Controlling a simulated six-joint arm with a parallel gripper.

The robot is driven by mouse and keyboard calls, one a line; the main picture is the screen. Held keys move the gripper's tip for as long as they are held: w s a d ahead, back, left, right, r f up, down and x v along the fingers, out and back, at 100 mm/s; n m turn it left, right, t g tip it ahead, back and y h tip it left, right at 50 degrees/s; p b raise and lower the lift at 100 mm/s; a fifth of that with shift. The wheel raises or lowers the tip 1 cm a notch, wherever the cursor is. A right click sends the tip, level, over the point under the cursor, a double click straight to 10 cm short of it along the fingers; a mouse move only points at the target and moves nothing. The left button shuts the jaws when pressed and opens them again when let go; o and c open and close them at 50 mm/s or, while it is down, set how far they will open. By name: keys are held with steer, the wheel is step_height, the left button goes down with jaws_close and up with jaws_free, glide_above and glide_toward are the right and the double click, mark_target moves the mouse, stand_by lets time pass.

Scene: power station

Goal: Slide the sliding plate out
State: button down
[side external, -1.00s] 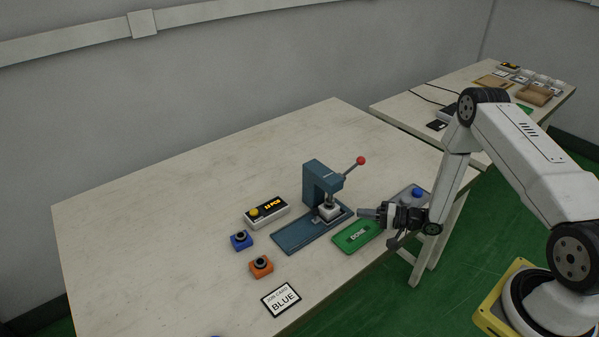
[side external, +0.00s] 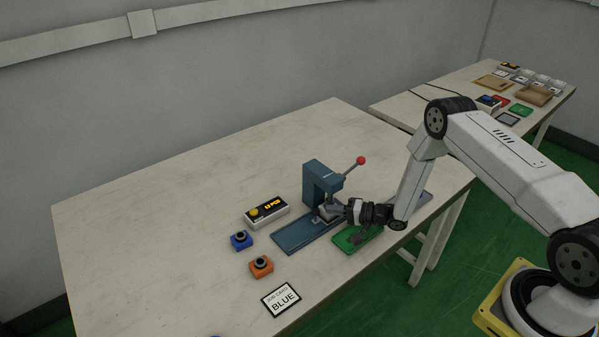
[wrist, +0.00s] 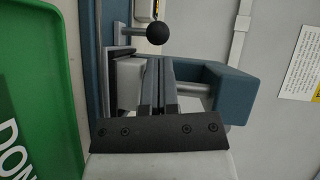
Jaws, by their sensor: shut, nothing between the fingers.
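The blue press (side external: 316,184) stands on the table with its long flat base (side external: 285,241) running toward the front left. My gripper (side external: 336,211) is shut and empty, low at the right of the press. In the wrist view its two fingers (wrist: 160,86) are together, right beside a pale block (wrist: 128,82) at the press. I cannot tell whether they touch it. A dark ball knob (wrist: 158,33) on a grey stem lies just beyond the fingertips. The sliding plate itself is partly hidden by my gripper and cannot be told apart clearly from the base.
A green DONE tray (side external: 352,241) lies under my wrist. The red-knobbed lever (side external: 360,160) rises above the press. A counter box (side external: 266,212), blue part (side external: 241,240), orange part (side external: 261,266) and BLUE job card (side external: 281,299) lie left and front. The table's left is clear.

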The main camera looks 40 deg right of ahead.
steer(key=shift+w+a, duration=0.3)
steer(key=shift+w, duration=0.15)
steer(key=a, duration=1.2)
steer(key=shift+a, duration=0.1)
steer(key=shift+s, duration=0.15)
steer(key=shift+v, duration=5)
steer(key=shift+w, duration=0.2)
